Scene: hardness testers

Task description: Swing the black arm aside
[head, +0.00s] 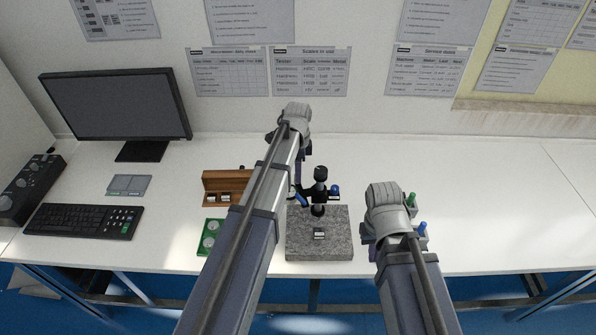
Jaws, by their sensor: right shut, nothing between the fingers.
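A black stand (320,178) with a dark round head and a blue knob (335,190) rises from a grey granite block (320,245). The black arm cannot be told apart clearly from the rest of the stand at this size. My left gripper (299,190) hangs down just left of the black stand, close to a blue part there. Its fingers are mostly hidden and I cannot tell whether they touch it. My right gripper (368,236) is to the right of the granite block, mostly hidden behind my own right arm. It is shut and empty, apart from the stand.
A wooden box (226,182) and a green tray (210,240) are left of the granite block. Green-topped (412,199) and blue-topped (422,229) items show beside my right arm. A monitor (115,105) and keyboard (83,221) stand far left. The table's right side is clear.

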